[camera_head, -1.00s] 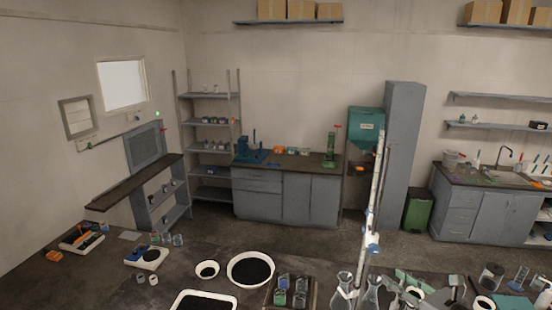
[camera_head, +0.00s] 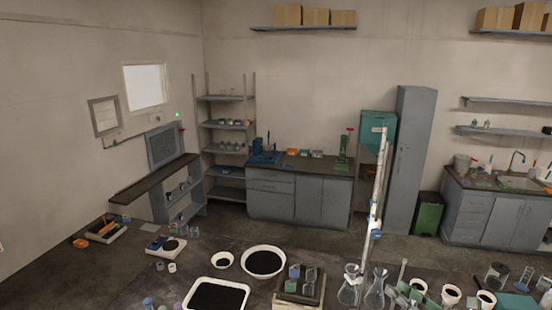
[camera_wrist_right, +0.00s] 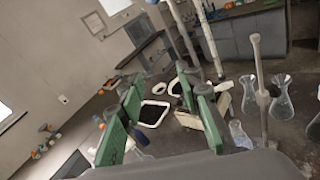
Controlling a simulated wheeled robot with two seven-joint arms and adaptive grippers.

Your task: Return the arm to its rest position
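My right gripper (camera_head: 412,292) is partly in view at the lower right of the head view, low among the glassware. In the right wrist view its two green-and-grey fingers (camera_wrist_right: 160,88) stand apart with a clear gap and nothing held. A white tray with black contents (camera_wrist_right: 152,113) shows beyond that gap, apart from the fingers. My left gripper is not in the head view.
The dark bench holds a white tray of black material (camera_head: 246,291), a round white bowl (camera_head: 283,266), a rack with small jars (camera_head: 279,299), conical flasks (camera_head: 374,290) and a tall stand (camera_head: 378,195) close to my right gripper. Open floor lies behind.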

